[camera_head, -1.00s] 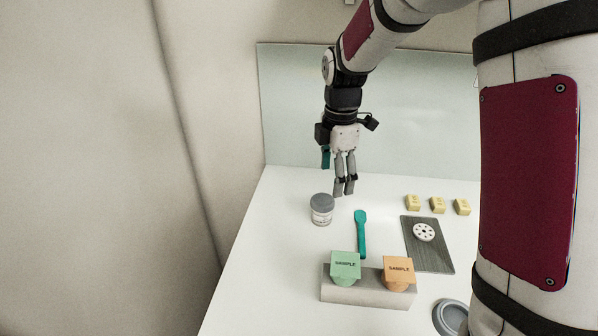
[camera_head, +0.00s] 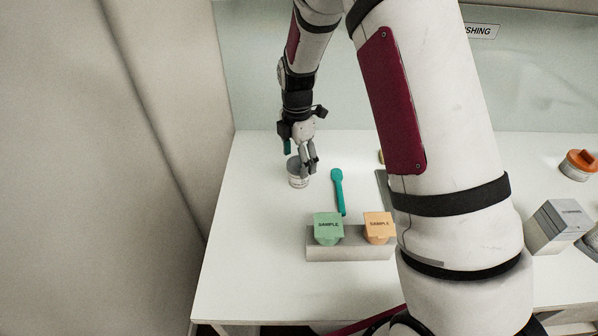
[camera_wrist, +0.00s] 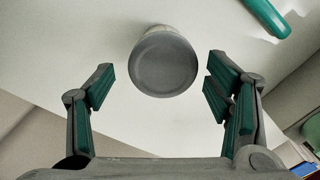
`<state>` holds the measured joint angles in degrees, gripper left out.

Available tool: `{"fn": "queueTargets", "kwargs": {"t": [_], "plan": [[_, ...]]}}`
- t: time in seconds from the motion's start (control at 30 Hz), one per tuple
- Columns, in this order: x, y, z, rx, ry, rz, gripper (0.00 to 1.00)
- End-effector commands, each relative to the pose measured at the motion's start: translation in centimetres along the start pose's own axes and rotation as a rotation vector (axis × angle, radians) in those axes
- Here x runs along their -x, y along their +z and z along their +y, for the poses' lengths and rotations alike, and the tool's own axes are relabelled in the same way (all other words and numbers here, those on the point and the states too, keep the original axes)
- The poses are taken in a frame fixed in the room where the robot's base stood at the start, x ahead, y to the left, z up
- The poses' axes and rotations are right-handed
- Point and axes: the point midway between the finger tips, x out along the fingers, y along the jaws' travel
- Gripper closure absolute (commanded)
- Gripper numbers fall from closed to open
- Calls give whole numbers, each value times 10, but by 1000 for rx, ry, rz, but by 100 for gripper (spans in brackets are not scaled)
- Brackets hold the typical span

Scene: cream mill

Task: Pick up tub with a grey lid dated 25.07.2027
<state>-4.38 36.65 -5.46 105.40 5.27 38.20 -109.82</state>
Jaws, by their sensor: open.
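A small white tub with a grey lid (camera_head: 297,176) stands upright at the back left of the white table. In the wrist view its round grey lid (camera_wrist: 163,65) shows from above, ahead of and between the fingertips. The date on its label is too small to read. My gripper (camera_head: 309,165) is above and just right of the tub in the head view, pointing down. In the wrist view my gripper (camera_wrist: 157,90) has its green-padded fingers wide apart, with nothing between them touching.
A teal spatula (camera_head: 338,190) lies right of the tub. A green sample cup (camera_head: 328,229) and an orange sample cup (camera_head: 378,227) sit in a grey holder (camera_head: 340,254) in front. An orange-lidded tub (camera_head: 578,164) and a grey box (camera_head: 556,226) stand far right. The table's left side is clear.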

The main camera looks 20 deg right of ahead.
Motion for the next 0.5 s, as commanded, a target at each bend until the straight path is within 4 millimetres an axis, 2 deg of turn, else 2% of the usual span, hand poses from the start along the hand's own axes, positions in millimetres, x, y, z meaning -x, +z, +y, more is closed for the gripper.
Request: {"fn": "queueTargets", "kwargs": {"t": [0.3, 0.5], "plan": [[-39, 0, -3, 0, -2, 0, 28], [-47, 1, -2, 0, 0, 0, 28]]}}
